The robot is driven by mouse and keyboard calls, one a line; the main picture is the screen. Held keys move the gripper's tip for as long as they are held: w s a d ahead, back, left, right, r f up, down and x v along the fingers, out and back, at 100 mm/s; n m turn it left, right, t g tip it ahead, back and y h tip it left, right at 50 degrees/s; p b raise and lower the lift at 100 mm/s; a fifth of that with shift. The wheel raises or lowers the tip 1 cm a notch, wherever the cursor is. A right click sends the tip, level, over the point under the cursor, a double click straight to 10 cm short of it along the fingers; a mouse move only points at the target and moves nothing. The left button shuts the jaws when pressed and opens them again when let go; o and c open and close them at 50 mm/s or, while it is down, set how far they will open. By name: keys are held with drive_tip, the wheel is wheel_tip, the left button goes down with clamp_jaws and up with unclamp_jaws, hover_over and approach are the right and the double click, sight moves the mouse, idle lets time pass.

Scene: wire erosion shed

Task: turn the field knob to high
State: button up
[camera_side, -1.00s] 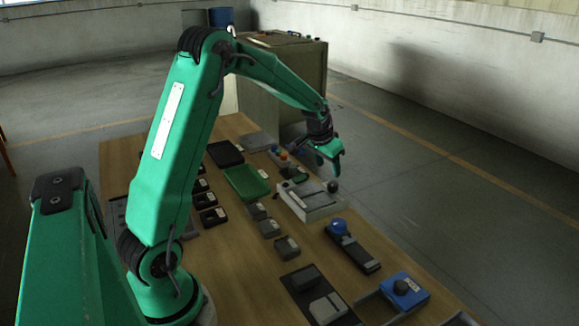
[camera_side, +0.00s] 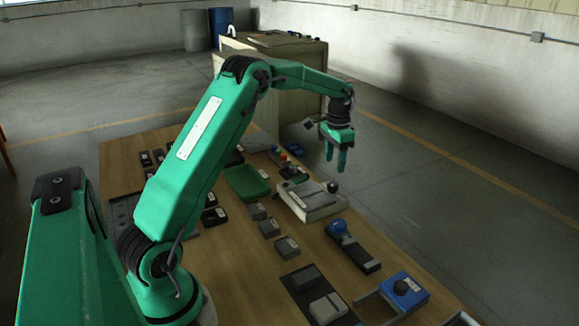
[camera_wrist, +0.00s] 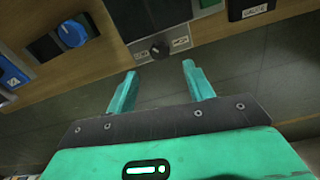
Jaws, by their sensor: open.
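In the wrist view a black round knob (camera_wrist: 159,49) sits on a grey panel edge between two small labels. In the side view it appears as the dark knob (camera_side: 332,187) on a pale box (camera_side: 312,205). A blue knob (camera_wrist: 72,33) on a dark plate lies to its left, and also shows in the side view (camera_side: 337,227). I cannot read which one is marked field. My gripper (camera_side: 335,161) is open and empty, pointing down above the table's far side. In the wrist view its fingertips (camera_wrist: 158,72) are just short of the black knob, apart from it.
A green tray (camera_side: 245,183) and several small grey and black boxes fill the middle. A large cabinet (camera_side: 290,105) stands behind. Bare floor lies beyond the table edge.

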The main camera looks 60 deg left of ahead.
sight(333, 183)
drive_tip(key=shift+f, duration=0.1)
drive_tip(key=shift+f, duration=3.85)
drive_tip(key=c, duration=1)
drive_tip(key=shift+o, duration=0.2)
drive_tip(key=shift+m, duration=0.3)
drive_tip(key=shift+r+m, duration=0.1)
drive_tip(key=shift+m, duration=1.9)
